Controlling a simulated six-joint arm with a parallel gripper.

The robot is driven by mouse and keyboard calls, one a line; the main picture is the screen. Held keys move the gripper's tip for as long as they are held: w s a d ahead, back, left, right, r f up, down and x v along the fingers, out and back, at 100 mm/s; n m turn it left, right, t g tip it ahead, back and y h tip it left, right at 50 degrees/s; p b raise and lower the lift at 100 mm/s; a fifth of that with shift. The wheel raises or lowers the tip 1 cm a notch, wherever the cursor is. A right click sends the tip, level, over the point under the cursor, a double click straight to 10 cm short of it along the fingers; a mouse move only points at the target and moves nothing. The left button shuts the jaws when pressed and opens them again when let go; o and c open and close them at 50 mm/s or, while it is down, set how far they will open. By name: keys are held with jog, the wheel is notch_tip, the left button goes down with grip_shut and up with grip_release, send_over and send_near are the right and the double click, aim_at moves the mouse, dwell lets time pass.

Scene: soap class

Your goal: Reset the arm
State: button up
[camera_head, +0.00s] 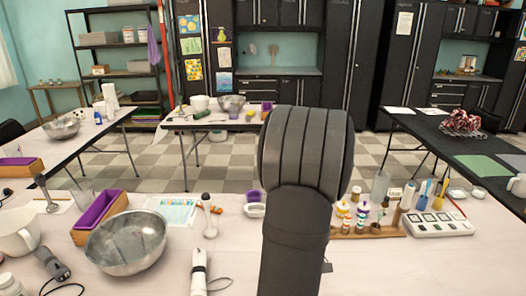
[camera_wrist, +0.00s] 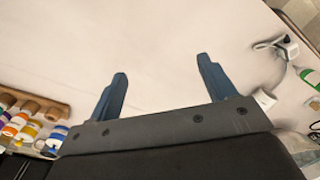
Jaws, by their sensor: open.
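My gripper (camera_wrist: 160,88) shows in the wrist view with its two blue fingers spread apart. Nothing is between the fingers, only the bare pale tabletop (camera_wrist: 165,35) beyond them. In the head view, my dark arm rises in front of the middle of the near table (camera_head: 370,270) and hides part of it. The gripper's fingers are not visible in the head view.
A metal bowl (camera_head: 126,243), a purple-lined wooden box (camera_head: 100,213) and a white pitcher (camera_head: 19,232) stand left of my arm.

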jog(key=shift+w+a+n, duration=0.15)
jog(key=shift+w+a, duration=0.05)
jog(key=shift+a, duration=0.4)
jog(key=shift+w+a+n, duration=0.15)
jog(key=shift+w+a, duration=0.05)
jog(key=shift+a, duration=0.4)
